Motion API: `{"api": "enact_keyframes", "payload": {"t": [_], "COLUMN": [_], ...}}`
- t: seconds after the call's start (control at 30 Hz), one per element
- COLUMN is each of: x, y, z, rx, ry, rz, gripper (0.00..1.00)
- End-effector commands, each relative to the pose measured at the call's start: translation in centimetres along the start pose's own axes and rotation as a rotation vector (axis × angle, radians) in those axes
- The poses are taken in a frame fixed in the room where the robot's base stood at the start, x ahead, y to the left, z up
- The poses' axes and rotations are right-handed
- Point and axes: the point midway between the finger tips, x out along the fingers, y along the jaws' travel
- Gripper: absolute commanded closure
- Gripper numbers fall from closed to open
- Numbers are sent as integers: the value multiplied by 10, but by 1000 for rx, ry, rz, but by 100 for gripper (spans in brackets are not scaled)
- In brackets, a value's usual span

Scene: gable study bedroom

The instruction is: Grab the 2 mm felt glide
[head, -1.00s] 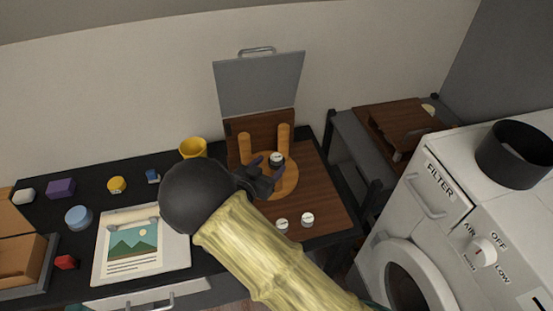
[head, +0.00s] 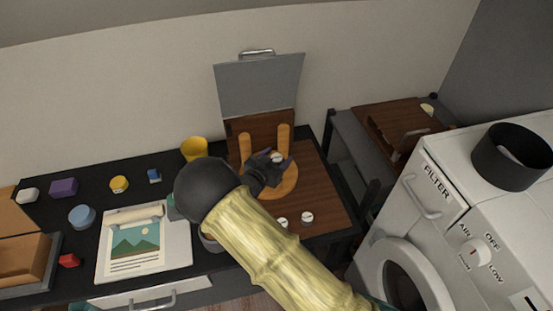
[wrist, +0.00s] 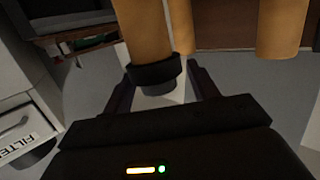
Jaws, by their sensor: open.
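A round wooden piece (head: 288,187) lies on the brown board, with tan legs (head: 284,139) standing up from it. A dark, ring-shaped glide with a pale top (head: 277,157) caps the nearest leg; the black ring also shows in the wrist view (wrist: 154,73). Two small pale discs, a left one (head: 281,223) and a right one (head: 307,217), lie on the board in front; their markings are too small to read. My gripper (head: 272,162) is open, its fingers on either side of the capped leg end. In the wrist view my gripper (wrist: 163,88) shows no clear finger contact.
A yellow cup (head: 194,148) stands left of the board. A grey upright panel (head: 259,85) is behind it. A picture sheet (head: 145,250) and several small items lie on the black desk to the left. A white machine (head: 450,230) stands at the right.

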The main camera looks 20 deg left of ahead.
Motion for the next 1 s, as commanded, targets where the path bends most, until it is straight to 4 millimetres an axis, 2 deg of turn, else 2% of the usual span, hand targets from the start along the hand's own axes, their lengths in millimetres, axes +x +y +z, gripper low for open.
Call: {"api": "enact_keyframes", "payload": {"t": [0.3,0.6,1.0], "x": [-1,-2,-1], "y": [-1,-2,0], "z": [0,1,0], "rx": [0,-1,0], "ry": [0,-1,-5], "rz": [-2,-3,0], "gripper": [41,99,99]}}
